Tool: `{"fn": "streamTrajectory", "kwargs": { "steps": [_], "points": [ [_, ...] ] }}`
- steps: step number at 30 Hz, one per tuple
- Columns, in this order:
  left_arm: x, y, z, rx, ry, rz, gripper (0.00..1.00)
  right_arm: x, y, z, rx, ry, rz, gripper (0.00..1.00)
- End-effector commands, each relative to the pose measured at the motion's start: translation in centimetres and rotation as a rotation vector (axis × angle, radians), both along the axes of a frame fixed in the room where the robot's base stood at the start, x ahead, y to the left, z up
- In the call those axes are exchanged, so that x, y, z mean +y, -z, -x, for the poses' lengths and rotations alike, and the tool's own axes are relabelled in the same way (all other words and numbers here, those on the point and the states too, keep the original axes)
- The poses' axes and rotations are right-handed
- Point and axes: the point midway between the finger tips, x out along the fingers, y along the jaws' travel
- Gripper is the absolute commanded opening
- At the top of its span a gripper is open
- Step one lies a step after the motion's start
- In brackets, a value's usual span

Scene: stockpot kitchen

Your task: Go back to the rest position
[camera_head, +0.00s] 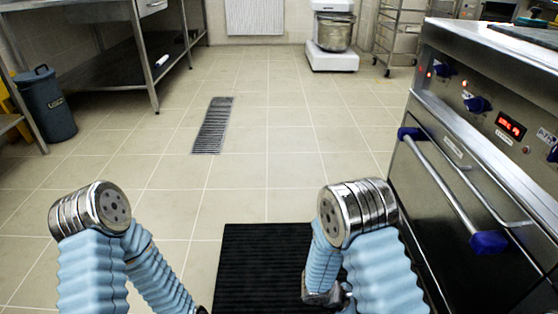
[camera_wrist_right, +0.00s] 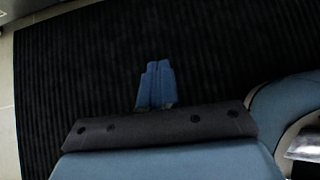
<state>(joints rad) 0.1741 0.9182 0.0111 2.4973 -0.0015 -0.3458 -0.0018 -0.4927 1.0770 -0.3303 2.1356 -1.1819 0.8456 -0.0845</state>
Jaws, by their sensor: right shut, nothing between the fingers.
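My right gripper (camera_wrist_right: 157,82) shows in the right wrist view. Its blue fingers are together, with nothing between them, and it hangs above a black ribbed mat. In the head view both of my arms are folded low at the bottom of the picture, in pale blue sleeves with metal joints. My left gripper is outside both views. The right gripper does not show clearly in the head view.
The black mat (camera_head: 262,262) lies on the tiled floor. A steel oven (camera_head: 470,190) with a long handle stands close on the right. A steel table (camera_head: 130,60) and a grey bin (camera_head: 45,103) are at left, a mixer (camera_head: 332,38) at the back. The middle floor is clear.

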Motion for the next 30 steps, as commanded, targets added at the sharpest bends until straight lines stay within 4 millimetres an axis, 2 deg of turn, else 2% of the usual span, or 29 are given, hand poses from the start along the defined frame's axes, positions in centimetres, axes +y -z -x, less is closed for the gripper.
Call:
{"fn": "streamTrajectory", "kwargs": {
  "steps": [5,10,15,18,21,23,24,27,30],
  "points": [
    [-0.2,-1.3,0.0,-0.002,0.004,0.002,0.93,0.7,0.4,2.8,0.030,0.126,-0.108,0.00],
    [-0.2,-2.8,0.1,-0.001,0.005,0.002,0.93,2.5,0.8,6.2,0.053,0.312,-0.257,0.00],
    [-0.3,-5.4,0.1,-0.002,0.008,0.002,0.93,6.4,0.0,10.3,0.044,0.644,-0.484,0.00],
    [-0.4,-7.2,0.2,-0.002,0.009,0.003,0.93,9.3,-1.5,11.5,-0.001,0.896,-0.627,0.00],
    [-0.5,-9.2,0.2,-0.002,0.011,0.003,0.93,11.7,-3.7,11.3,-0.101,1.188,-0.753,0.00],
    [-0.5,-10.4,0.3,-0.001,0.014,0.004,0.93,12.4,-5.1,10.5,-0.186,1.365,-0.810,0.00],
    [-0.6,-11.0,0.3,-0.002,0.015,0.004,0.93,12.5,-5.9,9.9,-0.248,1.472,-0.837,0.00],
    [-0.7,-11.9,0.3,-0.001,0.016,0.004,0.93,12.0,-7.1,8.7,-0.377,1.655,-0.863,0.00],
    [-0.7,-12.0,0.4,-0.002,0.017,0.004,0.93,11.5,-7.3,8.1,-0.448,1.735,-0.867,0.00]
  ]
}}
